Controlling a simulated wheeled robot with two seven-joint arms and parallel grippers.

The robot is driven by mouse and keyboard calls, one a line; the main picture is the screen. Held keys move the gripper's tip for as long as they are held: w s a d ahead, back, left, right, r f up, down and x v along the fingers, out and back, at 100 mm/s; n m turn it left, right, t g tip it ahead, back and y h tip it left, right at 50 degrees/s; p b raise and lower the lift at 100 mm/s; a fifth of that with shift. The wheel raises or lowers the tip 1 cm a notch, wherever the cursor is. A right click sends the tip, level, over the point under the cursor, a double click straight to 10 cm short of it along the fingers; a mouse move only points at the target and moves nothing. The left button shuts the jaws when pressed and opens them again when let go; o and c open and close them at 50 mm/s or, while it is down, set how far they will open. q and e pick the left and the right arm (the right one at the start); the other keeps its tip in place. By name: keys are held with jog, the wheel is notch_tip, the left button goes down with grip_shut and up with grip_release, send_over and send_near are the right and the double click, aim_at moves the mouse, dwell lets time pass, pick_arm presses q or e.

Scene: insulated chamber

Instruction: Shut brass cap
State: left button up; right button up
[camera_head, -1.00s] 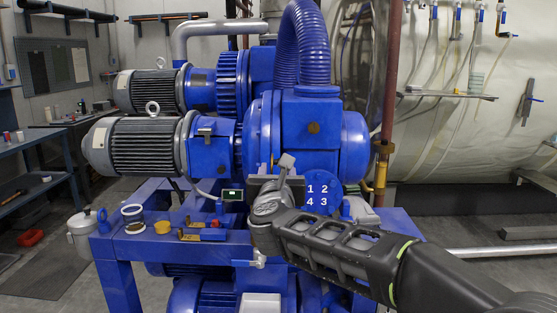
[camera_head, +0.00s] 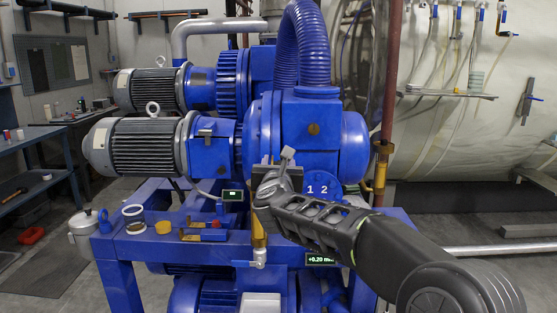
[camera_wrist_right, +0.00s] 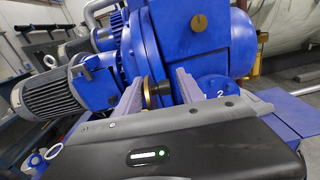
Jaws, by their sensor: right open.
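My right gripper (camera_head: 275,172) is in front of the blue pump housing, left of the numbered blue disc (camera_head: 325,188). In the right wrist view its two grey fingers (camera_wrist_right: 158,88) are apart. My left gripper is not in view.
A vertical brass pipe with a blue-handled valve (camera_head: 258,238) stands below my gripper. A small display (camera_head: 321,259) is under my arm.

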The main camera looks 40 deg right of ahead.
jog(key=shift+w+d, duration=0.2)
grip_shut()
dwell(0.4)
